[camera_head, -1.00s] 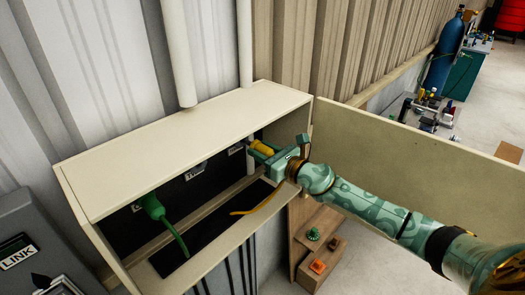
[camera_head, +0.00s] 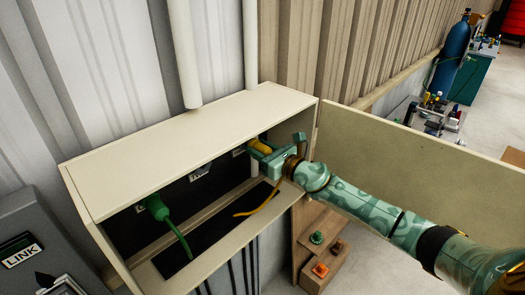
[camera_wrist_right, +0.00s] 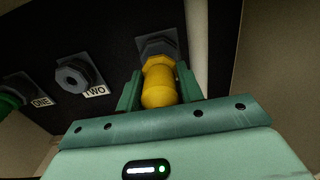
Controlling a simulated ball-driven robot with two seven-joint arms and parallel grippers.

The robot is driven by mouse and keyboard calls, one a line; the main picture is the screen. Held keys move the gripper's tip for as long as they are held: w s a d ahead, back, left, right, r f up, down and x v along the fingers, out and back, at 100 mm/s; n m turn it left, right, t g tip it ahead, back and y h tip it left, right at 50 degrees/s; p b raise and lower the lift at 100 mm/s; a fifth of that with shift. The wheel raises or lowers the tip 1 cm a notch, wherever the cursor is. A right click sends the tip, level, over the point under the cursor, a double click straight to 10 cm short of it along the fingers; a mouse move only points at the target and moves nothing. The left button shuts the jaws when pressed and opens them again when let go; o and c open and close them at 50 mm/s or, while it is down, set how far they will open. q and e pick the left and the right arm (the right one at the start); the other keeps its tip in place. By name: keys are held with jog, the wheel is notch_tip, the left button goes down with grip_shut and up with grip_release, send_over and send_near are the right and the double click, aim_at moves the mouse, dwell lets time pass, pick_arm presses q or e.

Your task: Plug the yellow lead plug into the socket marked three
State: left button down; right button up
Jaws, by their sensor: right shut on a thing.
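The yellow lead plug (camera_head: 261,146) is at the right end of the open box, with its yellow lead (camera_head: 262,206) hanging below. My right gripper (camera_head: 262,153) is shut on it. In the wrist view the yellow plug (camera_wrist_right: 159,83) sits between the fingers (camera_wrist_right: 159,92), its front end lined up with a grey hexagonal socket (camera_wrist_right: 160,44) right of socket TWO (camera_wrist_right: 72,78). The plug overlaps this socket; I cannot tell how deep it sits. This socket's label is not readable. My left gripper is not in view.
A green plug (camera_head: 155,207) is in the left socket, by label ONE (camera_wrist_right: 41,101), its lead drooping. The box's top (camera_head: 190,140) overhangs the sockets. An open door panel (camera_head: 410,150) stands right, behind my right arm. A grey LINK unit (camera_head: 35,225) is at the left.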

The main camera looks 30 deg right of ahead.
jog(key=shift+x, duration=0.95)
jog(key=o, duration=1.1)
jog(key=shift+o, duration=0.2)
jog(key=shift+s+d, duration=0.2)
jog(key=shift+s, duration=0.25)
jog(key=b+v, duration=0.3)
jog(key=v, duration=1.2)
jog(key=shift+s, duration=0.1)
